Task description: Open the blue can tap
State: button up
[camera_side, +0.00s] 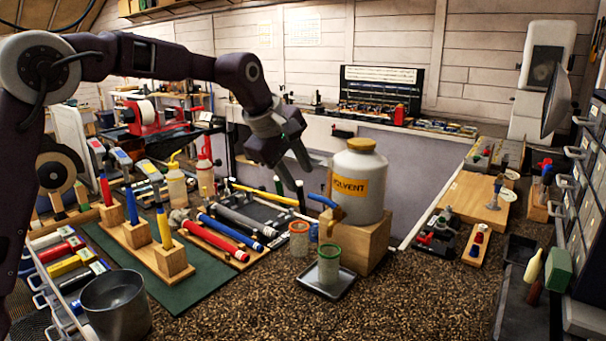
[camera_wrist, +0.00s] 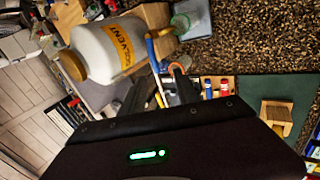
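The white solvent can (camera_side: 362,182), with a yellow label and tan lid, stands upright on a wooden block (camera_side: 352,242). Its tap has a blue handle (camera_side: 322,201) and a brass spout (camera_side: 336,216), on the can's left side. The can (camera_wrist: 97,52) and the blue handle (camera_wrist: 152,54) also show in the wrist view. My gripper (camera_side: 297,174) is open and empty, above and to the left of the tap, apart from it. A green-rimmed cup (camera_side: 328,266) stands on a small grey tray (camera_side: 313,284) below the tap.
An orange-rimmed cup (camera_side: 299,240) stands just left of the block. Red, blue and grey grips (camera_side: 216,243) lie to the left, near upright grips in wooden blocks (camera_side: 137,237). A metal bucket (camera_side: 115,303) stands front left. The speckled bench front is clear.

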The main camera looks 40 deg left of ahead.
aim_at(315, 196)
jog(key=shift+n, duration=0.5)
jog(key=x, duration=0.6)
jog(key=w+x, duration=0.1)
jog(key=x, duration=0.2)
jog(key=shift+r, duration=0.35)
jog(key=shift+c, duration=0.5)
